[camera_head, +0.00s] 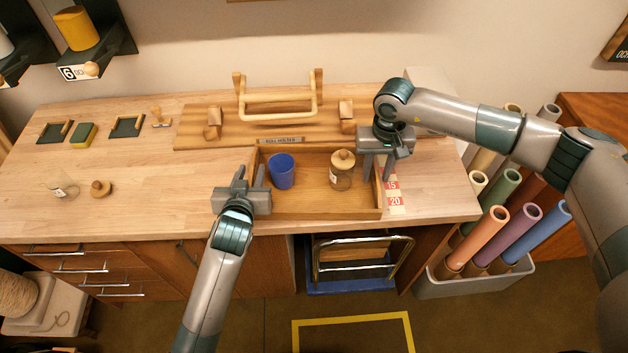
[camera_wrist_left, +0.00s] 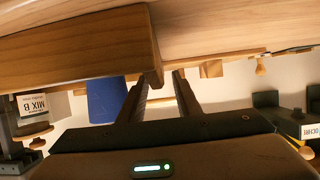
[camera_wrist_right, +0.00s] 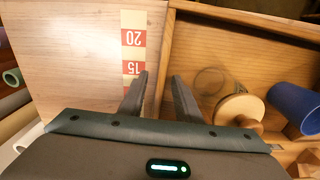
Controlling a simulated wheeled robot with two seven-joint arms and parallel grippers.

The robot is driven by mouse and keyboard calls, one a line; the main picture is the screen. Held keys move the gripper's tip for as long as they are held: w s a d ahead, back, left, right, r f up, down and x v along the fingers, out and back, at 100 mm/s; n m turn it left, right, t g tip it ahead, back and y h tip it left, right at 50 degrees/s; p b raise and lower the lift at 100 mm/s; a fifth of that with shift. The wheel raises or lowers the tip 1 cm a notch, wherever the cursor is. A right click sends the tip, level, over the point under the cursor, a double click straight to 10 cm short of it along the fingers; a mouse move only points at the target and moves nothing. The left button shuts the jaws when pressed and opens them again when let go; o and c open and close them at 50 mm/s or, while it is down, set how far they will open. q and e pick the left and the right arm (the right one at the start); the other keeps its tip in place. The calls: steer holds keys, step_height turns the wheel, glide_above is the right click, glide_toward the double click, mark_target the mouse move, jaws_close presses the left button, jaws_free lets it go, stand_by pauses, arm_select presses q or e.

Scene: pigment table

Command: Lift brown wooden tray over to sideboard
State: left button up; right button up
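The brown wooden tray (camera_head: 318,214) lies on the worktable. A blue cup (camera_head: 281,171) and a glass jar with a wooden lid (camera_head: 342,170) stand in it. My left gripper (camera_head: 250,181) is open at the tray's left wall, with its fingers on either side of the wall's end in the left wrist view (camera_wrist_left: 160,92). My right gripper (camera_head: 378,167) is open at the right wall. In the right wrist view (camera_wrist_right: 157,92) that wall runs between the fingers, with gaps visible. A brown wooden cabinet (camera_head: 595,112), possibly the sideboard, stands at the right edge.
A wooden roll holder (camera_head: 275,110) stands right behind the tray. A red and white number strip (camera_head: 394,192) lies by its right side. A bin of coloured rolls (camera_head: 480,283) stands between the worktable (camera_head: 150,200) and the cabinet. A small jar (camera_head: 62,187) sits left.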

arm_select(q)
steer(key=shift+w+f, duration=0.1)
steer(key=shift+w, duration=0.15)
arm_select(e)
steer(key=shift+f, duration=0.25)
arm_select(q)
jaws_close()
arm_select(e)
jaws_close()
arm_select(q)
steer(key=shift+r, duration=0.25)
arm_select(e)
steer(key=shift+r, duration=0.2)
